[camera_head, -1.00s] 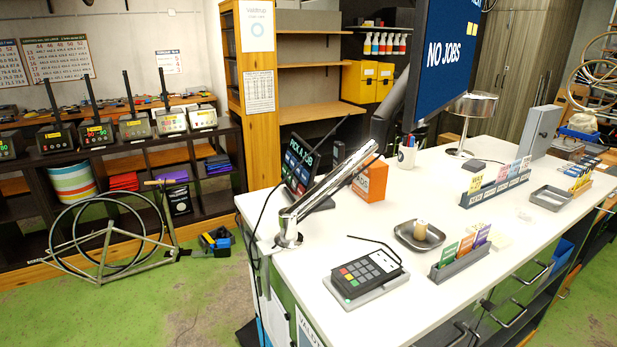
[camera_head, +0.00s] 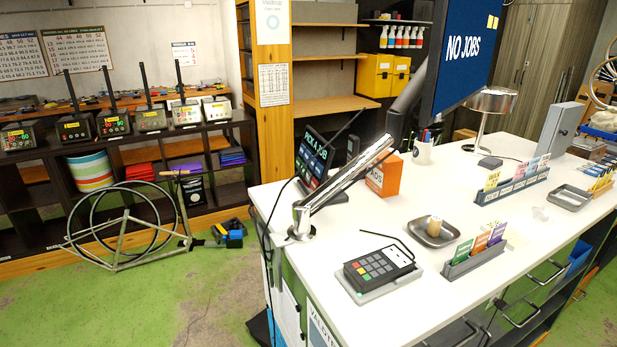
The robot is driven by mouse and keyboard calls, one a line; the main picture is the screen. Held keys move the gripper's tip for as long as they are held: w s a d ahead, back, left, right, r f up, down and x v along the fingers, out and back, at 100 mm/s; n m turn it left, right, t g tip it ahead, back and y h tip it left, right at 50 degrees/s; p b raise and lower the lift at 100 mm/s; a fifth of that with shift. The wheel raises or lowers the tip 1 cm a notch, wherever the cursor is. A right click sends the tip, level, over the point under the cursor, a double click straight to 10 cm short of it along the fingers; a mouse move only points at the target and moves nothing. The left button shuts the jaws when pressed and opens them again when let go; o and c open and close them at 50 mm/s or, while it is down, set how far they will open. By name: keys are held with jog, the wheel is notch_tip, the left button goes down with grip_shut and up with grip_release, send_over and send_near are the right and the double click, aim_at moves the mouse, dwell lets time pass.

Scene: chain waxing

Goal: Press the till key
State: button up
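A dark keypad terminal (camera_head: 378,267) lies on a grey base near the front left edge of the white counter. It has several grey keys plus red, yellow and green ones, and a thin black cable loops behind it. The keys are small, and I cannot read their labels. A screen on a stand (camera_head: 313,160) reading "PICK A JOB" stands further back on the counter, behind the chrome post. My gripper is not in view.
A slanted chrome post (camera_head: 345,182) rises from the counter (camera_head: 330,262) left of the terminal. A metal dish (camera_head: 421,241) holding a small tan object and a card holder (camera_head: 474,263) lie to its right. Green floor (camera_head: 150,300) is open at left, before shelves and a bicycle frame.

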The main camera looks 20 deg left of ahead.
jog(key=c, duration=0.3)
